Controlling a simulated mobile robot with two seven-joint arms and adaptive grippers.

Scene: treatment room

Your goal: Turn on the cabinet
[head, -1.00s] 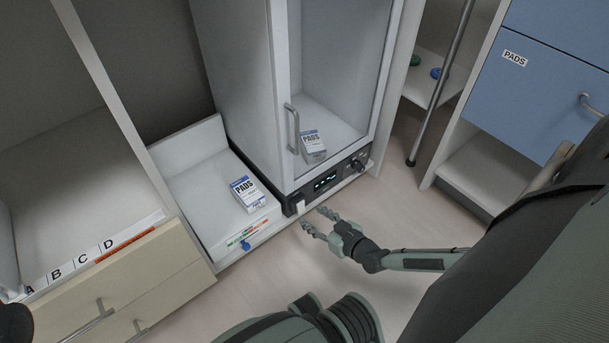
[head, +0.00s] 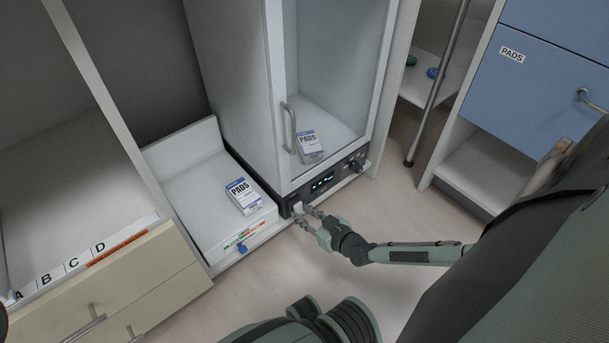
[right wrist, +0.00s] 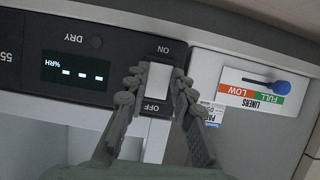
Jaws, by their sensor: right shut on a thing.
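The cabinet (head: 330,90) is white with a glass door, and a dark control panel (head: 332,183) with a lit display runs along its base. At the panel's left end is a white rocker switch (right wrist: 156,89), marked ON and OFF in the right wrist view. My right gripper (head: 306,212) is at this switch, and in the right wrist view its two fingers (right wrist: 157,92) are closed on the switch's sides. The display (right wrist: 78,71) reads %RH with dashes. The switch is largely hidden by the fingers in the head view. My left gripper is not in view.
A PADS box (head: 242,196) lies on the white bin (head: 190,195) left of the cabinet, and another PADS box (head: 309,147) stands inside it. The bin's front has a blue-knobbed LINERS gauge (right wrist: 253,92). Blue drawers (head: 540,90) stand at right. Floor in front is clear.

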